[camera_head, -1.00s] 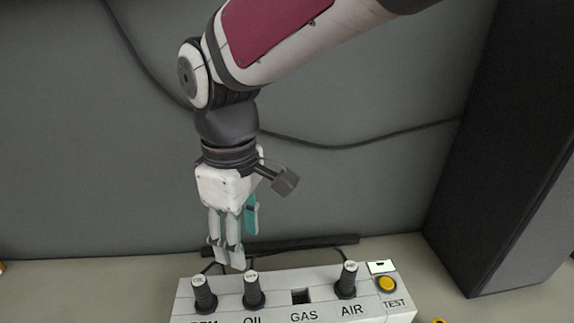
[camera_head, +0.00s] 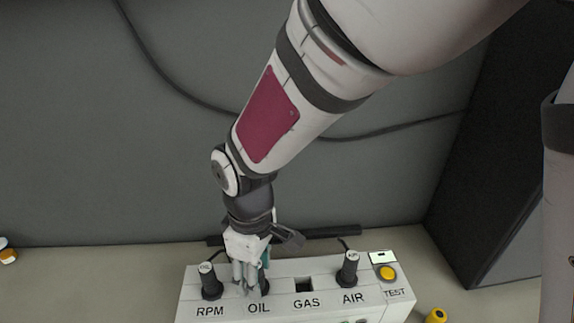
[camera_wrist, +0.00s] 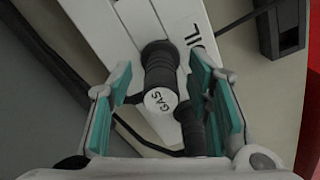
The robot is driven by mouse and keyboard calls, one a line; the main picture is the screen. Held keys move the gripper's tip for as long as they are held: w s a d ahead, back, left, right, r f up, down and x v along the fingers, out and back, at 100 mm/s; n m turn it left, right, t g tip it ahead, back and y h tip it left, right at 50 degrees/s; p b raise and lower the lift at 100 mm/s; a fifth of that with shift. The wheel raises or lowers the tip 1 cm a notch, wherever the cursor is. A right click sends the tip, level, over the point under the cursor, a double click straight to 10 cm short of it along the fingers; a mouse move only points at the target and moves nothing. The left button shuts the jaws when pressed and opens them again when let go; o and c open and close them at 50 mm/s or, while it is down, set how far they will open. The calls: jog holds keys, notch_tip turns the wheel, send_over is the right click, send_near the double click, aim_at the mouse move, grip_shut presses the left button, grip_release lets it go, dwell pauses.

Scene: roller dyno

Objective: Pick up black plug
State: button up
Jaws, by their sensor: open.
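A black plug (camera_wrist: 160,72) with a white cap reading GAS stands in the OIL position of the white panel box (camera_head: 335,264). In the wrist view it lies between the teal-padded fingers of my gripper (camera_wrist: 163,78), with gaps on both sides. In the head view my open gripper (camera_head: 250,286) is lowered around this plug and hides most of it. Other black plugs stand at RPM (camera_head: 211,283) and AIR (camera_head: 347,271). The GAS socket (camera_head: 303,287) is empty. In the wrist view another dark cylinder (camera_wrist: 190,130) is partly hidden by the right finger.
A yellow TEST button (camera_head: 387,273) sits at the box's right end. A black bar (camera_head: 335,232) and cables lie behind the box, against the grey wall. A tall dark cabinet (camera_head: 490,170) stands at the right. A yellow item (camera_head: 436,316) is at the front right.

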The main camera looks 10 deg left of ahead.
jog(key=shift+f, duration=0.8)
jog(key=shift+c, duration=0.6)
jog(key=c, duration=1)
jog(key=shift+o, duration=0.2)
jog(key=shift+a+r, duration=0.1)
jog(key=shift+r, duration=0.1)
